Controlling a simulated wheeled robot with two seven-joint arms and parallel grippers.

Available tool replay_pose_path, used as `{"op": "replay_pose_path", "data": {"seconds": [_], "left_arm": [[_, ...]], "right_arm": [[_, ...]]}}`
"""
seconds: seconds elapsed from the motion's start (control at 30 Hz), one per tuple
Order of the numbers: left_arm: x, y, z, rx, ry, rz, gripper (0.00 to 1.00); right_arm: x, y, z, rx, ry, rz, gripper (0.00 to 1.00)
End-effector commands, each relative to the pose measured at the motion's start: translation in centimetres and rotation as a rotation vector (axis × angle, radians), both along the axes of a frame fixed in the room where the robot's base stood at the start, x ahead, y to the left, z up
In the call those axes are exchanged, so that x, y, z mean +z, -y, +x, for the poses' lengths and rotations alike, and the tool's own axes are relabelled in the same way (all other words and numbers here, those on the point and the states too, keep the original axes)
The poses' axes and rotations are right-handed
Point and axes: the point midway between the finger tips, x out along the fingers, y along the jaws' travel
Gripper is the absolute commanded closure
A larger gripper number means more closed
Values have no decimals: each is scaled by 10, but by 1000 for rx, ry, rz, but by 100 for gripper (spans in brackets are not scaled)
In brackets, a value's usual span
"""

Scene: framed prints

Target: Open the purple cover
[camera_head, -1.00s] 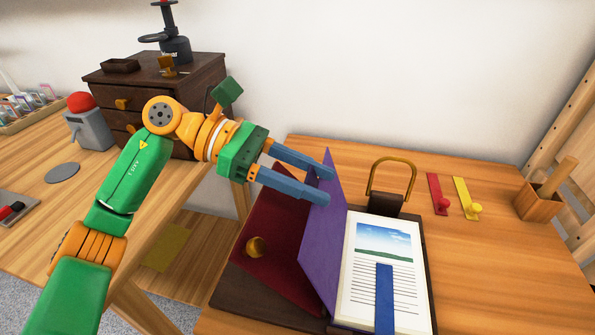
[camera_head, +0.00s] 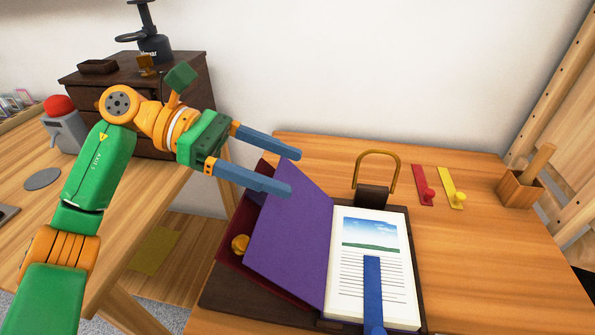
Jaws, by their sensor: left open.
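The purple cover (camera_head: 287,243) stands tilted open to the left of a white page block (camera_head: 375,297) with a landscape picture and lines of text. It leans over a dark red cover (camera_head: 235,262) that has a round gold knob (camera_head: 240,244). My left gripper (camera_head: 296,172) is open, with its two blue-grey fingers at the upper edge of the purple cover. My right gripper is not in view.
A blue strip (camera_head: 372,290) lies over the page. A brass loop (camera_head: 378,168) on a dark block stands behind the book. Red (camera_head: 423,186) and yellow (camera_head: 451,188) knobbed strips and a wooden box (camera_head: 520,190) are at right. A dark drawer chest (camera_head: 150,80) stands back left.

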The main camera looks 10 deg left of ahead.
Motion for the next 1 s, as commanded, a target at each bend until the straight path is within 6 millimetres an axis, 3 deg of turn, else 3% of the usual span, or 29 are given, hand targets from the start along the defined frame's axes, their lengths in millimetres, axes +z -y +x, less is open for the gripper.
{"op": "replay_pose_path", "data": {"seconds": [0.1, 0.2, 0.63, 1.0], "left_arm": [[9, -22, 1, 3, 0, -1, 20], [12, -33, 1, 1, 1, -2, 20], [15, -35, 1, -2, 0, -1, 20], [95, -35, 1, -2, 0, -1, 20]], "right_arm": [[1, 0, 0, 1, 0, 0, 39], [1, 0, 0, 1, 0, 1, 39], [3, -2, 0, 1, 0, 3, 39], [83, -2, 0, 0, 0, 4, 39]]}}
